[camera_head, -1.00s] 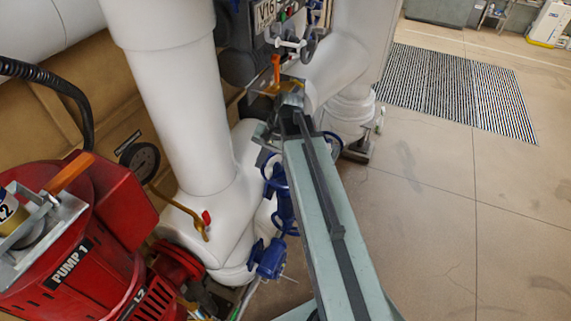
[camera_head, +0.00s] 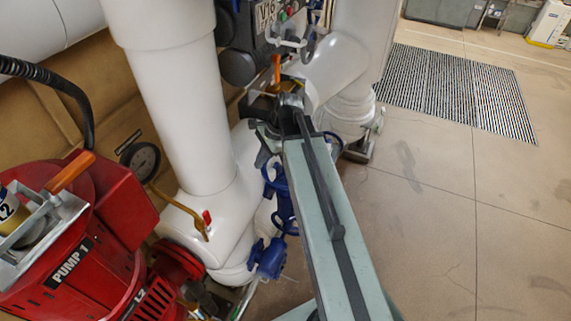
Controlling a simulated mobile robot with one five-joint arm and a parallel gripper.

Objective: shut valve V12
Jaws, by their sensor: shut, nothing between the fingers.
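No full V12 tag is readable. A gold cylinder (camera_head: 12,212) at the left edge bears a tag cut off by the frame, ending in "2". A grey bracket and an orange lever (camera_head: 70,173) are beside it. Another orange lever (camera_head: 277,69) stands upright by a brass-coloured body just beyond my arm's end. My arm reaches from the bottom to the upper middle. My gripper (camera_head: 264,108) at its far end is small and dark, shut and empty, close below that upright lever. I cannot tell whether it touches anything; the fingertips are hard to make out.
The red pump (camera_head: 95,225) marked PUMP 1 fills the lower left. A thick white pipe (camera_head: 180,100) stands left of my arm, with blue valve parts (camera_head: 270,256) low beside it. Open floor with a striped grating (camera_head: 460,90) lies right.

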